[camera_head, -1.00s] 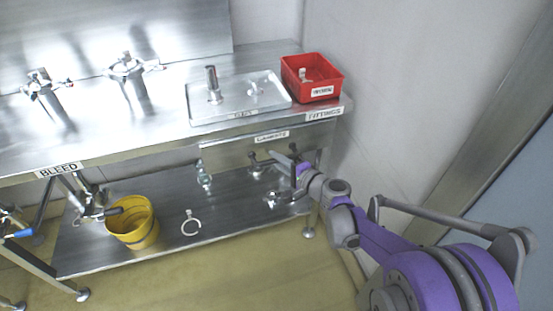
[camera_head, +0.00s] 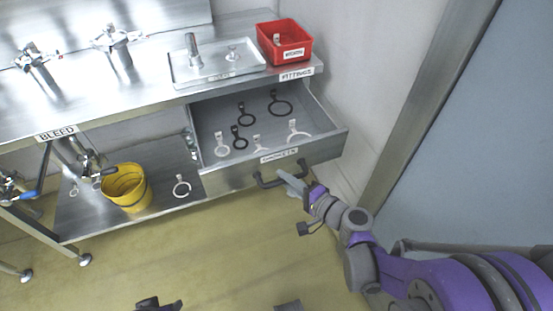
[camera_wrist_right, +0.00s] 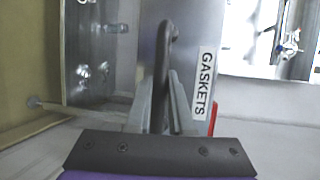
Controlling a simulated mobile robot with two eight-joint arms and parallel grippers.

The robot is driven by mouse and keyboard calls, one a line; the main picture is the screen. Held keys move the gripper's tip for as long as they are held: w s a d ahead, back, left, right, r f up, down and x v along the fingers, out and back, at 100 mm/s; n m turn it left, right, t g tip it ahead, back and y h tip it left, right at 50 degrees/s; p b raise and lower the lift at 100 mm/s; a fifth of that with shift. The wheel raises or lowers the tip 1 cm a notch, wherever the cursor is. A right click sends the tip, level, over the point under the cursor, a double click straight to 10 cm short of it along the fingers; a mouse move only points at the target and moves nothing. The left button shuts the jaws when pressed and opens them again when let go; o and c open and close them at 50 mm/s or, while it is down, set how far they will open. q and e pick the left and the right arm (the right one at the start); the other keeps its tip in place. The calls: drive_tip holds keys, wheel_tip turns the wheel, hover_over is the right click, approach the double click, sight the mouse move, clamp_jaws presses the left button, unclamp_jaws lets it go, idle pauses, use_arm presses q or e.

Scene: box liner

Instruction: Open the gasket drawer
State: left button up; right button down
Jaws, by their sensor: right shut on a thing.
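The gasket drawer (camera_head: 226,182) is pulled out from under the steel bench in the head view. Several black and white ring gaskets lie inside it, such as a black one (camera_head: 281,107) and a white one (camera_head: 222,149). Its front carries a GASKETS label, which also shows in the right wrist view (camera_wrist_right: 204,85). My right gripper (camera_head: 287,180) is shut on the dark bar handle (camera_head: 264,183). In the right wrist view the handle (camera_wrist_right: 163,60) runs between the fingers. A small dark part at the bottom edge may be my left gripper, but its jaws cannot be made out.
A red bin (camera_head: 285,46) and a metal tray (camera_head: 215,72) stand on the bench (camera_head: 150,85). A yellow bucket (camera_head: 128,188) and a white ring (camera_head: 181,188) are on the lower shelf (camera_head: 90,222). A wall is close to the drawer's right. The floor in front is clear.

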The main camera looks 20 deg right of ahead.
drive_tip(key=s, duration=0.7)
drive_tip(key=shift+s, duration=0.4)
drive_tip(key=shift+d, duration=0.1)
drive_tip(key=c, duration=0.8)
unclamp_jaws()
drive_tip(key=p+v, duration=0.1)
drive_tip(key=v, duration=1)
drive_tip(key=shift+w, duration=0.1)
